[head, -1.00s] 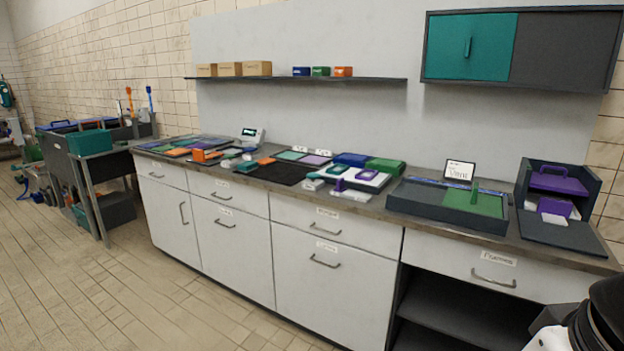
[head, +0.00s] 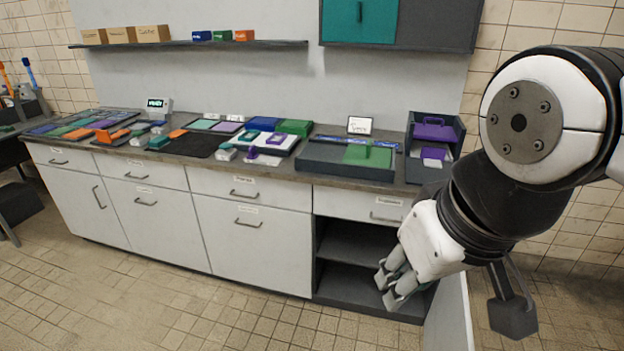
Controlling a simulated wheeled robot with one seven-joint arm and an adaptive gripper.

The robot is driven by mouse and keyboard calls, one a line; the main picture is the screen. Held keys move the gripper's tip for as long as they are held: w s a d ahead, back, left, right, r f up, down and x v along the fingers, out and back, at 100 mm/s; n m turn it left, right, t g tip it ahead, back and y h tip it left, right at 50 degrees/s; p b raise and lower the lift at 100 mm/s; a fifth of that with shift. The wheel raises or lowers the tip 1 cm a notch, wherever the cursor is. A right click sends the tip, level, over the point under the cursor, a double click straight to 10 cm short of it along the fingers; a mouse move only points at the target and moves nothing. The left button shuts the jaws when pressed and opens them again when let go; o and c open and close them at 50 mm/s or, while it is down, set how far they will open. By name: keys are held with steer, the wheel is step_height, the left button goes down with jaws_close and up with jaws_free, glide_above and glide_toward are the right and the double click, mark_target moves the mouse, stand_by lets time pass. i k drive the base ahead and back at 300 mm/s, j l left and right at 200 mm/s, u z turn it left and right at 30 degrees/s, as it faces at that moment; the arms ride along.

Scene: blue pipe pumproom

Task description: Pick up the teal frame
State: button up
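I cannot single out a teal frame for certain. Teal things on the counter include a small teal block (head: 158,142) left of the black mat and a flat pale teal panel (head: 200,124) behind that mat. My gripper (head: 388,287) is at the lower right, in front of the open shelf bay and below the counter top. Its fingers point left and down. No held thing shows at the tips, and the gap between them is unclear. A small dark teal patch shows just behind the gripper, mostly hidden by it.
The long counter (head: 260,170) carries trays, panels and blocks. A grey tray with a green panel (head: 368,156) and a dark box with purple parts (head: 434,131) stand at its right end. The open shelf bay (head: 350,284) is below. The tiled floor in front is clear.

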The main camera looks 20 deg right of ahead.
mark_target(250, 135)
steer(key=k+l, duration=0.1)
steer(key=l, duration=0.35)
steer(key=k+l, duration=0.1)
steer(key=l, duration=0.35)
steer(key=k+l, duration=0.1)
steer(key=l, duration=0.35)
steer(key=k+l, duration=0.1)
steer(key=l, duration=0.35)
steer(key=k+l, duration=0.25)
steer(key=k, duration=0.5)
steer(key=i+j, duration=0.2)
steer(key=i+j+u, duration=0.5)
steer(key=i+u, duration=0.3)
steer(key=i+j+u, duration=0.1)
steer(key=i+u, duration=0.25)
steer(key=i, duration=1.55)
